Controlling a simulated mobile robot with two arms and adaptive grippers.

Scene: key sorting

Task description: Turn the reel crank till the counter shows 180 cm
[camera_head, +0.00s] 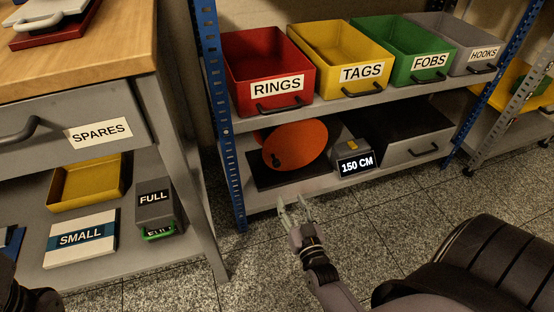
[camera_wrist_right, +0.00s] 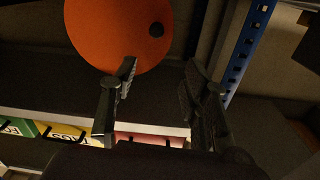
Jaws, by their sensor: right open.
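The orange reel (camera_head: 303,142) stands on a dark base on the lower shelf. Its dark crank knob (camera_head: 276,159) is at the lower left of the disc. The counter (camera_head: 356,164) beside the reel reads 150 CM. My right gripper (camera_head: 295,207) is open and empty, in front of the shelf edge and apart from the crank. In the right wrist view the reel (camera_wrist_right: 115,30) and its knob (camera_wrist_right: 156,29) show beyond the two spread fingers (camera_wrist_right: 160,78). A dark part at the lower left corner of the head view may be my left arm; no left fingers show.
Bins RINGS (camera_head: 250,98), TAGS (camera_head: 322,62), FOBS (camera_head: 425,69) and HOOKS (camera_head: 470,58) line the shelf above. A grey drawer box (camera_head: 415,143) sits right of the counter. A blue post (camera_head: 225,125) stands left of the reel. The floor in front is clear.

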